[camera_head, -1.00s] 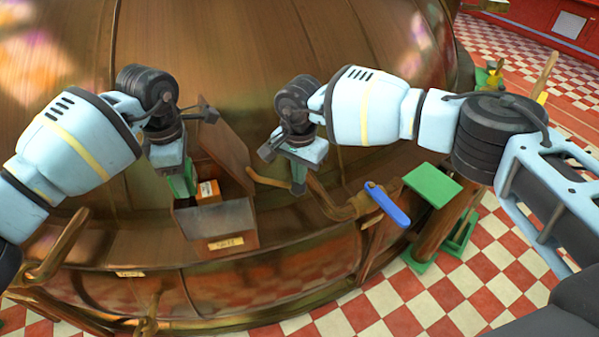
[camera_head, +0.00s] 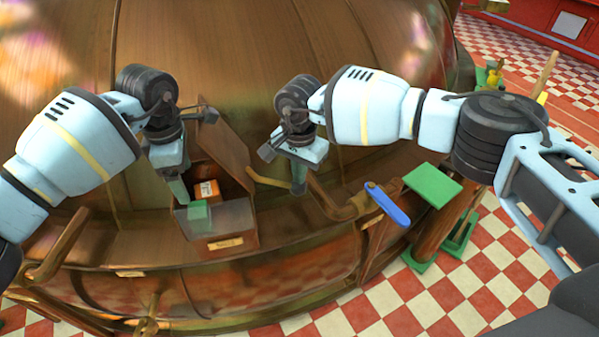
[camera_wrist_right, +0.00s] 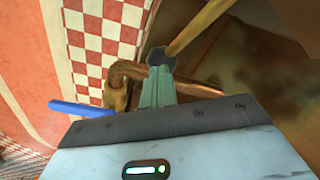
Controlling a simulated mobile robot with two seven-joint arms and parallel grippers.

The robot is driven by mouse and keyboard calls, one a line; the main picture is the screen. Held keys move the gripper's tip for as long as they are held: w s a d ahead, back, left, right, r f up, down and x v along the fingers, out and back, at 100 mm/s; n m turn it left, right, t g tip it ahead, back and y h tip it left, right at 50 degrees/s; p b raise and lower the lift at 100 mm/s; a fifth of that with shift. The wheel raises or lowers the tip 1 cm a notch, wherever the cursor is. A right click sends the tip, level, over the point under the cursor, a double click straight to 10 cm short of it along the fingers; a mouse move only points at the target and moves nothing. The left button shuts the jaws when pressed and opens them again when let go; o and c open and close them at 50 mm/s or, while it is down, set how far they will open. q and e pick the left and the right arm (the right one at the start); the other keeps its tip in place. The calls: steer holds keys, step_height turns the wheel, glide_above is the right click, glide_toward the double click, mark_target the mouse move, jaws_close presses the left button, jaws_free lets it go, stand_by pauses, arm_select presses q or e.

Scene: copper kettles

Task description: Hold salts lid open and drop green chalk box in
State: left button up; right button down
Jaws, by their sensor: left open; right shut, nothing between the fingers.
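The brown salts box (camera_head: 245,238) with a front label sits on the copper kettle's ledge. Its brown lid (camera_head: 226,150) stands raised. A bar (camera_head: 266,181) runs from near the lid to my right gripper (camera_head: 298,185), whose shut fingers appear beside it; contact is unclear. The right wrist view shows the fingers (camera_wrist_right: 157,88) together, with the bar (camera_wrist_right: 200,25) beyond them. The green chalk box (camera_head: 198,210) appears inside the salts box, in front of an orange box (camera_head: 207,190). My left gripper (camera_head: 180,190) is open just above and left of it; its jaw gap is partly hidden.
A pipe with a blue lever (camera_head: 388,205) is right of the salts box. A green-topped stand (camera_head: 432,185) is further right. The copper kettle wall (camera_head: 220,60) rises behind. Red and white tiled floor (camera_head: 395,290) lies at the lower right.

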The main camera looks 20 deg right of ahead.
arm_select(q)
steer(key=shift+o, duration=0.2)
steer(key=shift+a+f, duration=0.25)
arm_select(e)
steer(key=shift+s+f, duration=0.2)
steer(key=shift+f, duration=0.25)
arm_select(q)
steer(key=o, duration=0.4)
steer(key=shift+s, duration=0.1)
arm_select(e)
steer(key=shift+w, duration=0.2)
steer(key=shift+r, duration=0.2)
arm_select(q)
steer(key=s+r, duration=0.1)
steer(key=s, duration=0.5)
steer(key=s+r, duration=0.1)
steer(key=s, duration=0.6)
steer(key=s+r, duration=0.1)
steer(key=s, duration=0.5)
steer(key=shift+s+a+r, duration=0.15)
steer(key=shift+s+a, duration=0.05)
steer(key=shift+s, duration=0.1)
arm_select(e)
steer(key=shift+r, duration=0.15)
